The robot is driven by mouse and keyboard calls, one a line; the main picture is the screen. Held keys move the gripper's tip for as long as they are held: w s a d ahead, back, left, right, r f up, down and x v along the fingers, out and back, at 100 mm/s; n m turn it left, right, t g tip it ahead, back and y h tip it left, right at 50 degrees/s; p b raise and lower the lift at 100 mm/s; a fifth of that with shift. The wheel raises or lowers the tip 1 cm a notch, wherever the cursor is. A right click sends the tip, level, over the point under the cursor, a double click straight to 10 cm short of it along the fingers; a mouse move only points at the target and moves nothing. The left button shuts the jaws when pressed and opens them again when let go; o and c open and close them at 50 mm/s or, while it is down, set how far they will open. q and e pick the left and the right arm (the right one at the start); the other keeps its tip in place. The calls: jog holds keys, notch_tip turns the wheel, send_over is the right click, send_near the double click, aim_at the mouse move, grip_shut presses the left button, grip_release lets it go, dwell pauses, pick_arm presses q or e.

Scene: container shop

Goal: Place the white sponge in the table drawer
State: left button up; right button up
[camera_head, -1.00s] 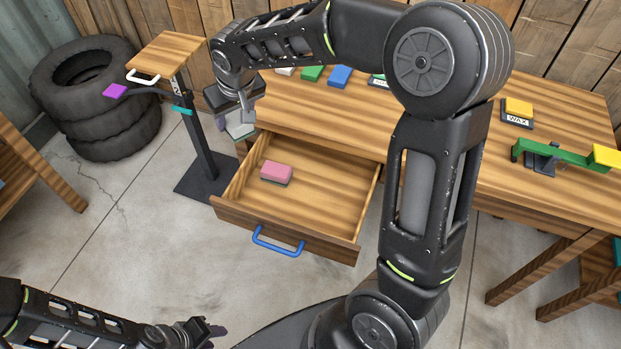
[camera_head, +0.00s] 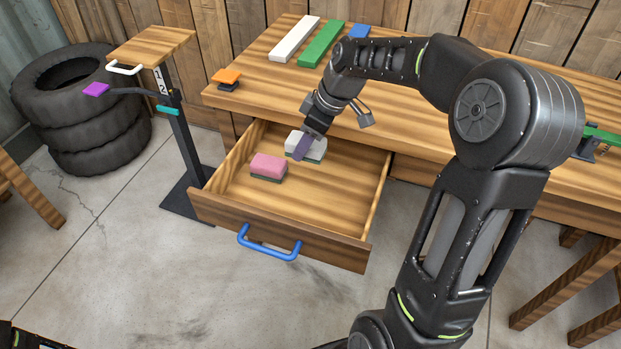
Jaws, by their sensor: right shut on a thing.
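The white sponge (camera_head: 315,152) has a dark green underside and is at the back of the open table drawer (camera_head: 345,236). My right gripper (camera_head: 304,142) reaches down over the drawer from the right and is shut on the white sponge. One finger covers part of the sponge's left side. I cannot tell whether the sponge touches the drawer floor. A pink sponge (camera_head: 268,166) lies in the drawer, just left of and in front of the white one. My left gripper is out of view; only a bit of its arm shows at the bottom left corner.
The drawer has a blue handle (camera_head: 269,246). A small wooden stand (camera_head: 152,48) and stacked tyres (camera_head: 78,110) are left. The drawer's front right is clear.

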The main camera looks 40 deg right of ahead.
jog(key=shift+f, duration=0.1)
send_over(301, 180)
jog(key=s, duration=0.1)
jog(key=shift+s+d+f+b, duration=0.1)
jog(key=shift+d+f+b, duration=0.1)
jog(key=shift+f, duration=1)
jog(key=shift+s+d+f+b, duration=0.1)
jog(key=shift+d+f+b, duration=0.1)
jog(key=shift+f, duration=1)
jog(key=shift+f, duration=2.5)
jog(key=shift+f+b, duration=0.15)
jog(key=shift+b, duration=0.25)
jog(key=o, duration=1.4)
jog(key=shift+o, duration=0.2)
